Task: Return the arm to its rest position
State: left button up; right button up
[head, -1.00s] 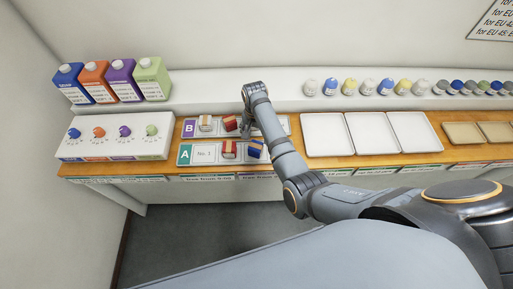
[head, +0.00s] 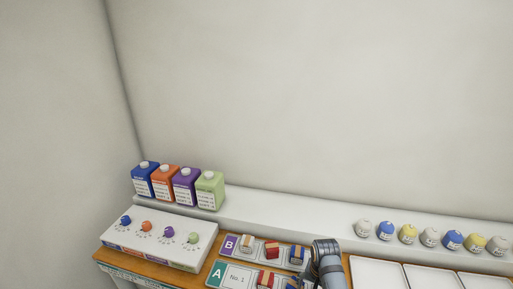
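My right arm (head: 327,264) shows as a grey wrist joint and link at the bottom edge, just right of the strips marked B (head: 230,244) and A (head: 217,273). Its gripper is mostly hidden behind the wrist or cut off, so its fingers cannot be made out. Small bundles lie on strip B, among them a cream one (head: 247,241) and a red one (head: 272,249). A red bundle (head: 265,279) and a blue and yellow one (head: 291,284) lie on strip A. My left gripper is not in view.
A white box with coloured knobs (head: 202,251) stands at the left. Behind it, blue, orange, purple and green cartons (head: 208,191) stand on a white ledge (head: 290,213). Round labelled pots (head: 407,234) line the ledge at right. White trays (head: 376,272) lie before them.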

jog(key=s+d+r+n+t, duration=0.15)
jog(key=s+r+n, duration=0.25)
jog(key=s, duration=0.6)
jog(key=s+d+r+n+t, duration=0.1)
jog(key=s+d+r+n, duration=0.2)
jog(key=s, duration=0.6)
jog(key=s+d+f+b, duration=0.1)
jog(key=f+b, duration=0.2)
jog(key=f, duration=0.9)
jog(key=s+d+f+g+b, duration=0.1)
jog(key=f+b, duration=0.1)
jog(key=f, duration=1)
jog(key=s+d+f+b, duration=0.1)
jog(key=f+b, duration=0.2)
jog(key=f, duration=0.8)
jog(key=s+f+g+b, duration=0.1)
jog(key=s+f+b, duration=0.4)
jog(key=s+f, duration=1.2)
notch_tip(320, 180, down, 3)
jog(key=shift+s+d+f+m+h, duration=0.2)
jog(key=shift+s+d+m+h, duration=0.1)
jog(key=shift+s+d, duration=0.15)
